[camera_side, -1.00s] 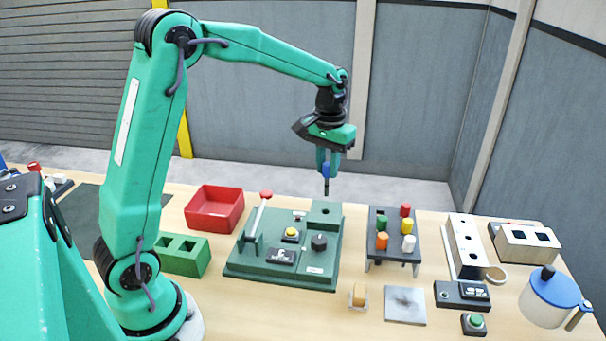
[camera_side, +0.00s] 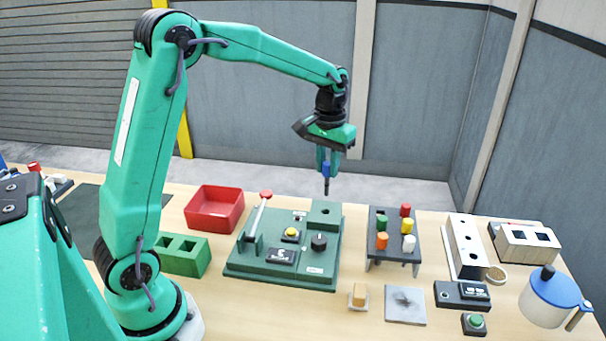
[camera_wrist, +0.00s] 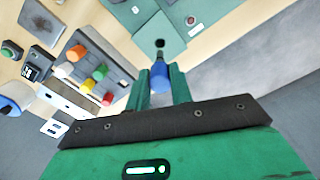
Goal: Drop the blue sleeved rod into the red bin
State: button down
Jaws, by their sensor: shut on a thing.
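The blue sleeved rod (camera_side: 326,171) hangs upright from my gripper (camera_side: 328,158), its dark lower end pointing down. My gripper is shut on the blue sleeve and holds it in the air above the back right part of the green machine (camera_side: 262,262). In the wrist view the blue sleeve (camera_wrist: 159,76) sits between the two green fingers (camera_wrist: 160,90), with a dark hole in the green block beyond its tip. The red bin (camera_side: 215,224) stands on the table to the left of the machine and looks empty inside as far as I can see.
A red-knobbed lever (camera_side: 258,218) rises from the machine between the rod and the bin. A rack (camera_side: 380,246) with several coloured pegs stands to the right. A green two-hole block (camera_side: 183,268) sits in front of the bin. A blue-lidded jug (camera_side: 548,299) is far right.

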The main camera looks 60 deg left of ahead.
notch_tip(320, 180, up, 5)
jog(key=shift+r, duration=0.15)
jog(key=s+a, duration=1.9)
jog(key=s, duration=0.2)
notch_tip(320, 180, down, 10)
jog(key=shift+s+r, duration=0.2)
jog(key=shift+s, duration=0.1)
jog(key=shift+f, duration=0.15)
jog(key=shift+f, duration=2.8)
